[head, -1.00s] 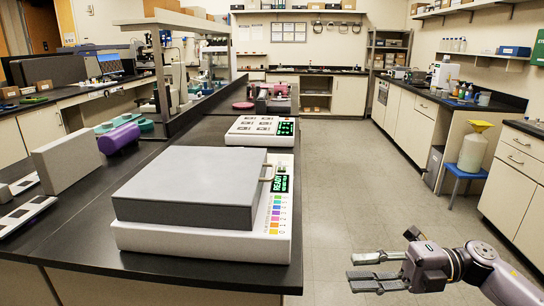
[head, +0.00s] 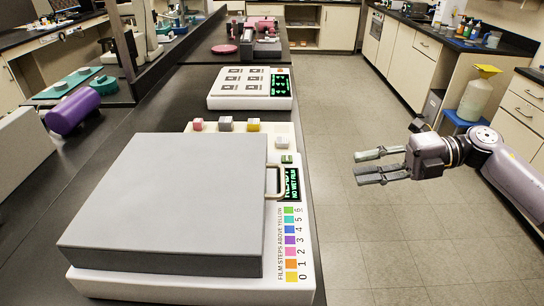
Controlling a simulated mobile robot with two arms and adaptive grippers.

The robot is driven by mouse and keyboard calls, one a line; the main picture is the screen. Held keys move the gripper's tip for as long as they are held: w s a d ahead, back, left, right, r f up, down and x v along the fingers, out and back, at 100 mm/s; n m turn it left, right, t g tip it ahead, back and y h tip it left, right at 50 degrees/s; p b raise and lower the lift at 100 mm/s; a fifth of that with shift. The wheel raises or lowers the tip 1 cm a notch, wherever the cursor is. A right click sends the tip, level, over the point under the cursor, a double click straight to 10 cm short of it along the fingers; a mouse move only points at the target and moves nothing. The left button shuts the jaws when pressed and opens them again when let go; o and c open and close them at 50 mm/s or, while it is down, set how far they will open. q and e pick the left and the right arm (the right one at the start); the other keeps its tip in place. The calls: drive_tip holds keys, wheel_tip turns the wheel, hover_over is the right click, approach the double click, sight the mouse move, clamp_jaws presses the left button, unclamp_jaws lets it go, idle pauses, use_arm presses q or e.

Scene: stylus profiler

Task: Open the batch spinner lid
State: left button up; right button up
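The batch spinner is a white box (head: 302,290) on the black bench, with a thick grey lid (head: 170,195) lying flat and closed on top. A tan handle (head: 274,182) stands at the lid's right edge, beside a green-lit display (head: 290,183) and a coloured film-step scale. My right gripper (head: 368,165) is in the air over the floor, right of the spinner and apart from the handle. Its fingers are spread with nothing between them. My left gripper is not in view.
A second white device (head: 250,88) stands farther back. A purple cylinder (head: 73,107) lies at left. The floor aisle (head: 340,110) is clear; a yellow-topped jug (head: 476,100) stands at right.

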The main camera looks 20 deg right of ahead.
drive_tip(key=p, duration=0.5)
approach(283, 178)
drive_tip(key=x, duration=1)
drive_tip(key=shift+f, duration=0.3)
clamp_jaws()
